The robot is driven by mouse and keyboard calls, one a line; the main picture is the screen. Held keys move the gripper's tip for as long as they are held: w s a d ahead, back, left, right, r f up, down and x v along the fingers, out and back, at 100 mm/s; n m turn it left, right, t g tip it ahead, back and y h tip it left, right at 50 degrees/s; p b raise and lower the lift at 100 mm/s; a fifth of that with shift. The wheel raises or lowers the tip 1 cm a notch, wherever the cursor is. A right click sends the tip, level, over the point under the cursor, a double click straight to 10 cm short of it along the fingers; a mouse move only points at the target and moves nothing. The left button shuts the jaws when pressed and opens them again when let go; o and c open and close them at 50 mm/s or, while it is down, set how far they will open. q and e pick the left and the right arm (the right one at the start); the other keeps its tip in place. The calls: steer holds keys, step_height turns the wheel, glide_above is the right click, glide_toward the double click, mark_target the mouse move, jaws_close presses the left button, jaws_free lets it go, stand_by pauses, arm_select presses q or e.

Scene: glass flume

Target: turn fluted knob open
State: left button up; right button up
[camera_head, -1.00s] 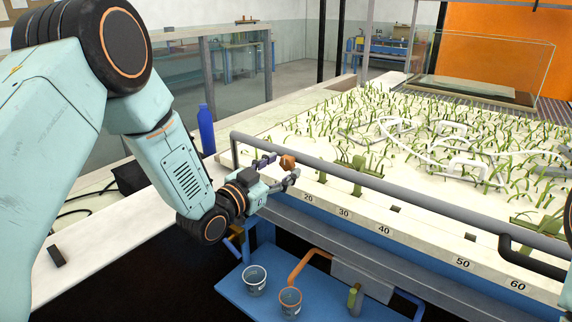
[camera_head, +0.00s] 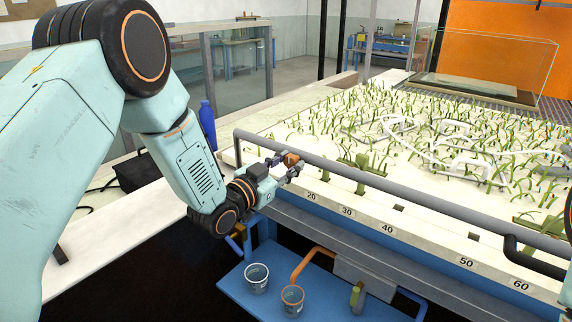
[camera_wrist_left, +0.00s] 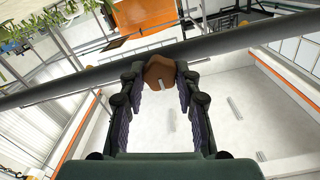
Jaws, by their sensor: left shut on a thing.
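The fluted knob (camera_head: 291,158) is a small orange-brown knob by the grey rail at the near left corner of the sand bed. In the left wrist view the knob (camera_wrist_left: 160,72) sits between the fingertips, with a pale mark on its face. My left gripper (camera_head: 287,165) reaches it from the left and is shut on it, one finger on each side. In the left wrist view the left gripper's dark padded fingers (camera_wrist_left: 160,82) touch the knob's sides. The knob is partly covered by the fingers in the head view. My right gripper is not in view.
A grey rail (camera_head: 400,197) runs along the bed's front edge, close to the gripper. A blue bottle (camera_head: 208,125) stands behind my left arm. Two cups (camera_head: 257,278) (camera_head: 292,298) stand on the blue shelf below. Green plants and white tubing cover the bed.

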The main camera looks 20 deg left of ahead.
arm_select(q)
steer(key=shift+c, duration=1.2)
steer(key=m+b, duration=0.2)
steer(key=m, duration=0.2)
steer(key=shift+f+m, duration=0.1)
steer(key=shift+m, duration=0.2)
steer(key=m+b, duration=0.2)
steer(key=m, duration=0.2)
steer(key=shift+m+b, duration=0.3)
steer(key=shift+b, duration=0.05)
steer(key=m+b, duration=0.2)
steer(key=m, duration=0.2)
steer(key=shift+m+b, duration=1.6)
steer(key=shift+m, duration=0.7)
steer(key=o, duration=1.1)
